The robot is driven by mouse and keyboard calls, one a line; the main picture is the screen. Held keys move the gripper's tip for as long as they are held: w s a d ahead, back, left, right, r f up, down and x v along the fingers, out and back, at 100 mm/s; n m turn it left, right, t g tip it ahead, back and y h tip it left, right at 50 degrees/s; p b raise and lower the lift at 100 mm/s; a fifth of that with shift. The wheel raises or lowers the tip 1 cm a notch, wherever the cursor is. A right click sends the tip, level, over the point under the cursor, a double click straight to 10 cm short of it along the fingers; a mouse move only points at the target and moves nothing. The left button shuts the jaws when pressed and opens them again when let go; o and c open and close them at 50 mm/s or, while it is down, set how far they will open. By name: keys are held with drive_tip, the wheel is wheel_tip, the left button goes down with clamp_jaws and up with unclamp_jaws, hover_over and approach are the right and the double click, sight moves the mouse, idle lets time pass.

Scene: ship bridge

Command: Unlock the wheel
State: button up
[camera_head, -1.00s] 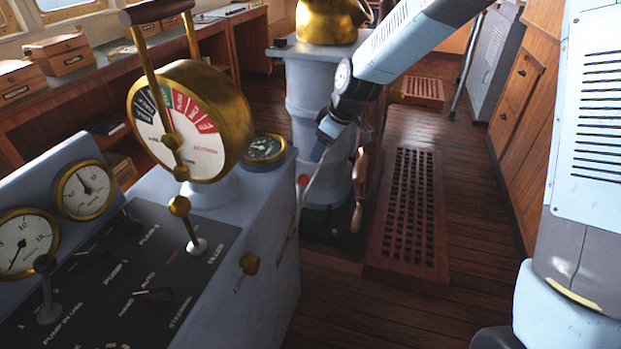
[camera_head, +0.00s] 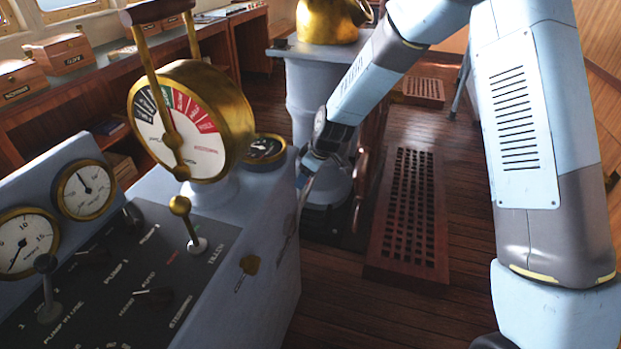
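The wheel (camera_head: 361,176) is seen nearly edge-on at the pedestal (camera_head: 301,82). Part of its wooden rim and a handle show, and my arm covers the rest. My gripper (camera_head: 303,188) points down at the lower left side of the pedestal, just beyond the grey console's edge. Its fingers are small and dark in this view, and I cannot tell whether they are open or shut. The red-tipped lever at the pedestal's base is not clearly visible now; my gripper is over that place. I cannot tell whether they touch.
The grey console (camera_head: 255,215) with a brass telegraph (camera_head: 190,120), gauges and levers fills the left foreground, close to my gripper. A wooden floor grating (camera_head: 408,215) lies right of the pedestal. A desk with wooden boxes (camera_head: 62,55) stands at the back left. Open floor is at the lower right.

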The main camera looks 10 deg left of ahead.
drive_tip(key=shift+a+f, duration=0.2)
drive_tip(key=shift+f, duration=0.3)
drive_tip(key=shift+c, duration=0.3)
